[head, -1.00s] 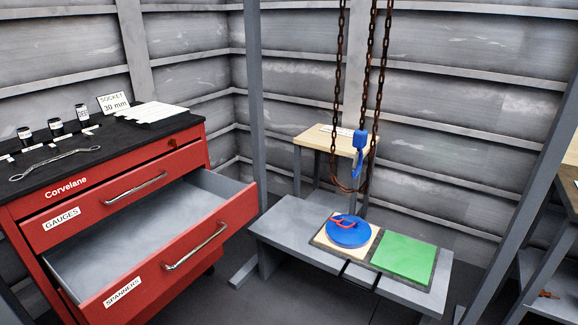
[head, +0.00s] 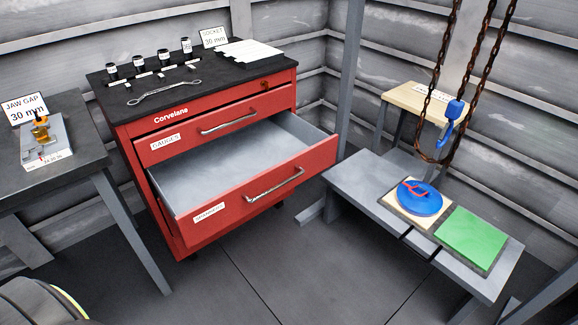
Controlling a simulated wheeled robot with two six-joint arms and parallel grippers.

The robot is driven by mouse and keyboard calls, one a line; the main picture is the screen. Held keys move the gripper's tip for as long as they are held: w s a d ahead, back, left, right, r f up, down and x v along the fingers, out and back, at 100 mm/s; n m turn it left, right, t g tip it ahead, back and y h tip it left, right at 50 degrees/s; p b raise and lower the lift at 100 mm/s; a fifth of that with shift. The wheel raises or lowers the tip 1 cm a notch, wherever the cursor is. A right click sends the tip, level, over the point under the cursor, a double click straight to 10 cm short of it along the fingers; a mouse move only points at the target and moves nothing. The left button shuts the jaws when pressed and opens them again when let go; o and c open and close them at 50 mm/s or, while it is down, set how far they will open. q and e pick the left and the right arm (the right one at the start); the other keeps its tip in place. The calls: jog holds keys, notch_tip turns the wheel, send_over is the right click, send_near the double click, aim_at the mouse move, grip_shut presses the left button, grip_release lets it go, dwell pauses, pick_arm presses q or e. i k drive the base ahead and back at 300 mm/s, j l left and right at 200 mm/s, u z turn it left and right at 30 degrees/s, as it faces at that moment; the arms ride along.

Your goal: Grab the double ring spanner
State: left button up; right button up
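The double ring spanner (head: 163,92) is a silver bar with a ring at each end. It lies on the black top of the red tool cabinet (head: 205,126), near the front left edge, in front of several small black sockets. The drawer (head: 225,170) below the one labelled GAUGES stands pulled out and looks empty inside. Neither of my grippers shows in the head view.
A dark table (head: 60,172) at the left holds a small vise-like fixture and a JAW GAP 30 mm sign (head: 24,109). A grey bench (head: 375,195) at the right carries a blue disc (head: 420,203) and a green pad (head: 472,238). Chains hang above it.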

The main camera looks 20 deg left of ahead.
aim_at(197, 82)
jog(key=u, duration=1.55)
jog(key=i, duration=0.15)
jog(key=l+z, duration=0.05)
